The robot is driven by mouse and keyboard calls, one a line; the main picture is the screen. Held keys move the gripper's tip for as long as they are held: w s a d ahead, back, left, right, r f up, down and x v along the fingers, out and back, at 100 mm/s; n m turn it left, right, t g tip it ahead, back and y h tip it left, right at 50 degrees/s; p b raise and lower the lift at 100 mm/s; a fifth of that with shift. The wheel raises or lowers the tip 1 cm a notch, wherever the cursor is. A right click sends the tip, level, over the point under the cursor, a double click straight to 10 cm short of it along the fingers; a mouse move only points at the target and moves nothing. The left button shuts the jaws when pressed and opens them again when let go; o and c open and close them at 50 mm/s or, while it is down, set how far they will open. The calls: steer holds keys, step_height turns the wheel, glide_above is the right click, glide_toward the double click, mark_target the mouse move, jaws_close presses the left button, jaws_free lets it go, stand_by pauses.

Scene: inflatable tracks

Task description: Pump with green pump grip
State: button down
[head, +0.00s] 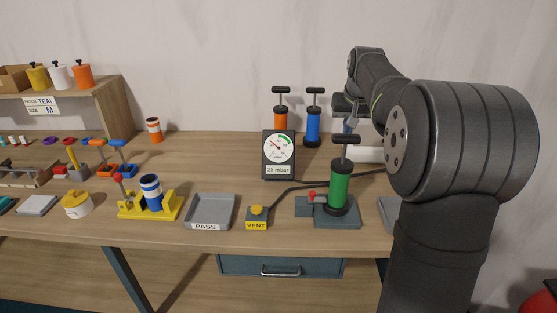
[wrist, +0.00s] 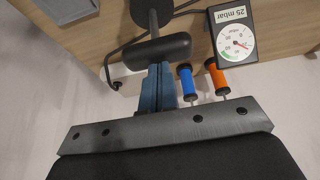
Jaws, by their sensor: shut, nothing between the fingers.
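The green pump (head: 339,187) stands upright on a grey base at the right of the bench. Its black T-shaped grip (head: 346,139) is raised on a short rod. The grip also shows in the wrist view (wrist: 140,52) as a black bar just beyond my fingertips. My gripper (head: 349,124) is shut and empty, with its blue fingers side by side, at the grip's height and partly hidden behind it. The fingers also show in the wrist view (wrist: 160,70). I cannot tell whether they touch the grip. The gauge (head: 279,155) reads 25 mbar.
Orange (head: 280,117) and blue (head: 313,127) pumps stand behind. A yellow VENT button (head: 257,213), a grey PASS tray (head: 188,212) and a yellow stand (head: 132,208) with a blue-and-white cylinder lie to the left. A dark hose runs along the bench towards the right.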

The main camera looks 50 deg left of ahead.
mark_target(348, 138)
steer(key=shift+f, duration=2.95)
steer(key=shift+r, duration=3.7)
